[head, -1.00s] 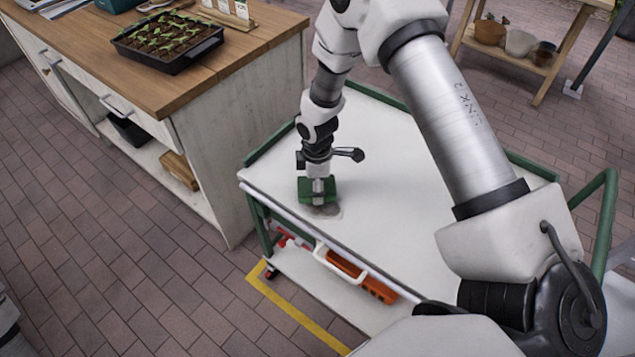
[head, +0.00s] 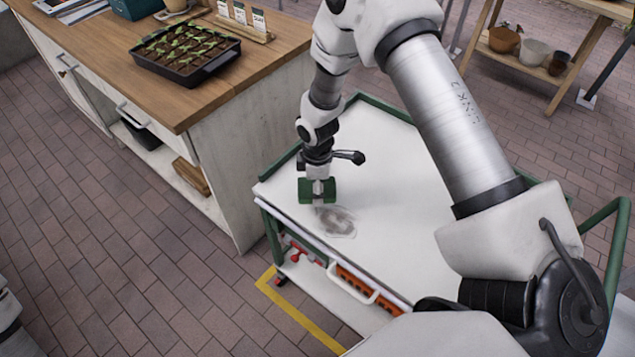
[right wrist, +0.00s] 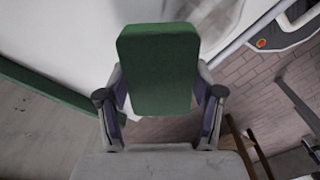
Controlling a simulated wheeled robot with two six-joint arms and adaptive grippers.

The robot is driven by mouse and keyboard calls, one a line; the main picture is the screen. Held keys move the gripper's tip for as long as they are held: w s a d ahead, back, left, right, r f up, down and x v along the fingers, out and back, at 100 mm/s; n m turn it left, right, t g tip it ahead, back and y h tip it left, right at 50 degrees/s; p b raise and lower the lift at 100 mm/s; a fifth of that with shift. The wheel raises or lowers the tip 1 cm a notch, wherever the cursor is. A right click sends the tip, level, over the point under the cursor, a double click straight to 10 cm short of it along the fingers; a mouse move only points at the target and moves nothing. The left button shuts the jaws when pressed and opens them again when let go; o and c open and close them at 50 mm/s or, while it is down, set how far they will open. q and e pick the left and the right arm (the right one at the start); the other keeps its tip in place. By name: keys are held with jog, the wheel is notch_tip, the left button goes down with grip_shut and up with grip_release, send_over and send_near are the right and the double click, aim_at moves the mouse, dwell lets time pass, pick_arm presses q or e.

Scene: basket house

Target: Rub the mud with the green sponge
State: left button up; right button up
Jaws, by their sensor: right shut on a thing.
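The green sponge (head: 329,190) is held in my right gripper (head: 318,188) over the left part of the white cart top (head: 395,165). In the right wrist view the sponge (right wrist: 158,70) sits between the two fingers of the gripper (right wrist: 160,105), which are shut on it. The mud (head: 338,222) is a grey-brown smear on the cart top near its front edge, just below and right of the sponge in the head view. I cannot tell for sure whether the sponge touches the top. My left gripper is not in view.
A wooden-topped cabinet (head: 225,120) with a black seedling tray (head: 186,52) stands left of the cart. The cart has green rails (head: 385,106) and a lower shelf with orange items (head: 370,288). A plant shelf with pots (head: 520,50) stands at the back right.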

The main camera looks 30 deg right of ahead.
jog(key=shift+w+r+p, duration=0.15)
jog(key=shift+r+p, duration=0.45)
jog(key=shift+r, duration=0.35)
jog(key=shift+r+p, duration=0.45)
jog(key=shift+r, duration=0.2)
jog(key=shift+f, duration=0.1)
